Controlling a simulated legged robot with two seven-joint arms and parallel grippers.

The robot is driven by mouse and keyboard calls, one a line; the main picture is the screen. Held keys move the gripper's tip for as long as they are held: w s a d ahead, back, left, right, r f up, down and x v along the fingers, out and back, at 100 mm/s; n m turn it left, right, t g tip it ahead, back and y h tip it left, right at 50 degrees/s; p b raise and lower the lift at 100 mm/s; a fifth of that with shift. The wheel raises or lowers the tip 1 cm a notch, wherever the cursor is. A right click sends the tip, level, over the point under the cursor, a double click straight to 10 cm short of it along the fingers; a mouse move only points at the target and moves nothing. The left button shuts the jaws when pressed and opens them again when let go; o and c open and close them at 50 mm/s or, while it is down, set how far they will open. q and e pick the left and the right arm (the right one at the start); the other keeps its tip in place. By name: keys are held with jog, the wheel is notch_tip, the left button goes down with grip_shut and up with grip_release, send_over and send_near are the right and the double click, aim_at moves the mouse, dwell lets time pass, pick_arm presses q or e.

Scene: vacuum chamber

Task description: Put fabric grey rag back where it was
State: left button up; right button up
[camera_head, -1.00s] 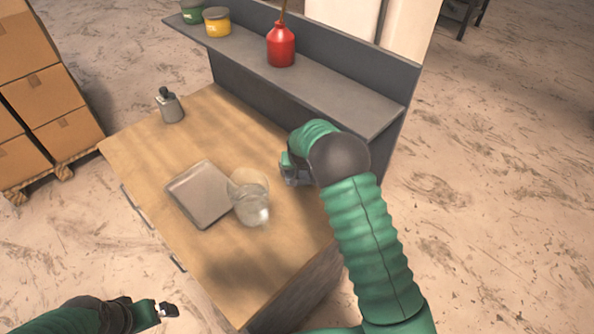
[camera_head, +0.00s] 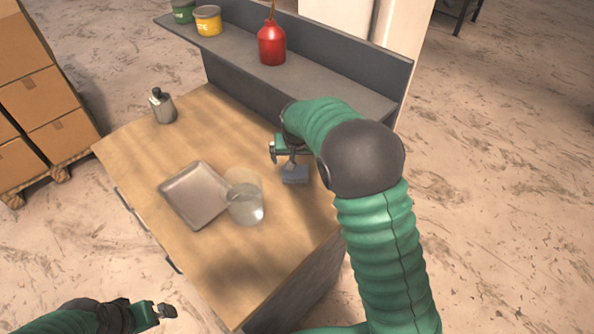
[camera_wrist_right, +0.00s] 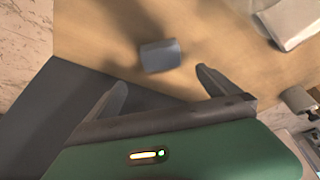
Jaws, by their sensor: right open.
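The grey rag (camera_head: 295,174) is a small folded blue-grey block on the wooden tabletop, near the shelf. In the right wrist view the rag (camera_wrist_right: 160,55) lies beyond the fingertips, with a dark shadow beside it. My right gripper (camera_head: 284,152) is just above and behind the rag in the head view. In the wrist view its two fingers (camera_wrist_right: 162,84) are spread wide with nothing between them. My left gripper (camera_head: 167,311) is low at the left, away from the table; its jaw opening is too small to tell.
A metal tray (camera_head: 194,194) and a clear glass vessel (camera_head: 246,204) stand left of the rag. A grey flask (camera_head: 162,106) is at the table's far left. The grey shelf (camera_head: 335,88) behind carries a red oil can (camera_head: 272,45), a yellow tin (camera_head: 207,21) and a green tin.

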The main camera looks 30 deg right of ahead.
jog(key=s+a+f+n+y, duration=0.1)
jog(key=s+a, duration=0.4)
jog(key=s, duration=0.7)
jog(key=s+a+f+n+g, duration=0.1)
jog(key=s+a+n, duration=0.3)
jog(key=s, duration=0.9)
jog(key=shift+s+a+f+y, duration=0.15)
jog(key=shift+s+a+y, duration=0.1)
jog(key=shift+a+y, duration=0.15)
jog(key=shift+a, duration=0.15)
